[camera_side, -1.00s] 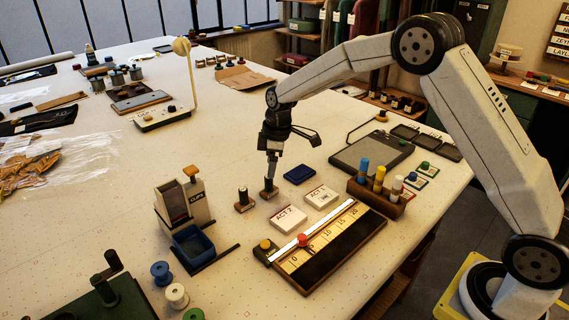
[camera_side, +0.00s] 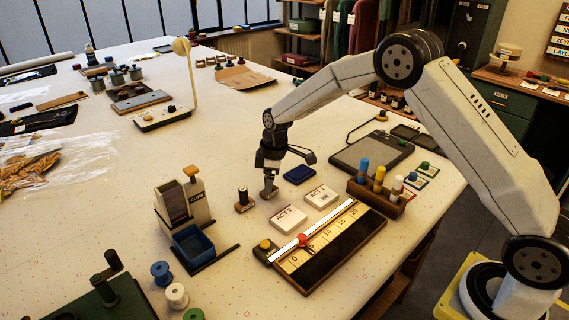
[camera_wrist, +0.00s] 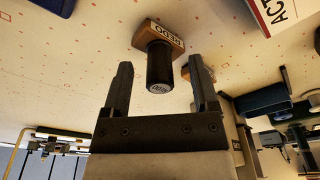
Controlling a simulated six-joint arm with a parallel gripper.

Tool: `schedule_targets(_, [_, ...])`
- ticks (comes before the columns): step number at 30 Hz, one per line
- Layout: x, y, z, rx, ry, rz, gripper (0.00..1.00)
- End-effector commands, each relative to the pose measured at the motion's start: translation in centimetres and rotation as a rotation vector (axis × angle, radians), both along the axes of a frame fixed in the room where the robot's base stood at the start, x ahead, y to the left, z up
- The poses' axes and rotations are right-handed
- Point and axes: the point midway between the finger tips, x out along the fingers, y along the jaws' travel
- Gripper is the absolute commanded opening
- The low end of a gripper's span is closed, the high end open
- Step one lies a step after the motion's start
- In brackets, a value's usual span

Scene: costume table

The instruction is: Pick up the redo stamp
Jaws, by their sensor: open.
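The redo stamp (camera_wrist: 164,60) shows in the wrist view as a black round handle on a wooden base marked REDO. It stands just ahead of my gripper (camera_wrist: 160,85), in line with the gap between the two fingers. My gripper (camera_side: 269,190) is open and empty, pointing down, low over the table. Part of a wooden block (camera_wrist: 203,73) shows behind the right finger in the wrist view.
A blue pad (camera_side: 299,174) and two white ACT cards (camera_side: 289,218) lie to the right. The clips dispenser (camera_side: 184,203) with its blue bin (camera_side: 192,244) stands to the left. A ruled board (camera_side: 325,250) lies in front. Table is bare behind the stamps.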

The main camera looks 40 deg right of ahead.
Motion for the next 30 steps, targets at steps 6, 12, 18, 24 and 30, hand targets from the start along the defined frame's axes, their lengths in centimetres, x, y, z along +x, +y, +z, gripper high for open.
schedule_targets(6, [0.0, 0.0, 0.0, 0.000, 0.000, 0.000, 0.73])
schedule_targets(12, [0.0, 0.0, 0.0, 0.000, 0.000, 0.000, 0.10])
schedule_targets(18, [0.0, 0.0, 0.1, 0.000, 0.000, 0.000, 0.00])
schedule_targets(24, [0.0, 0.0, 0.2, 0.000, -0.001, 0.000, 0.00])
schedule_targets(30, [0.1, 0.0, 1.1, 0.000, -0.001, 0.000, 0.00])
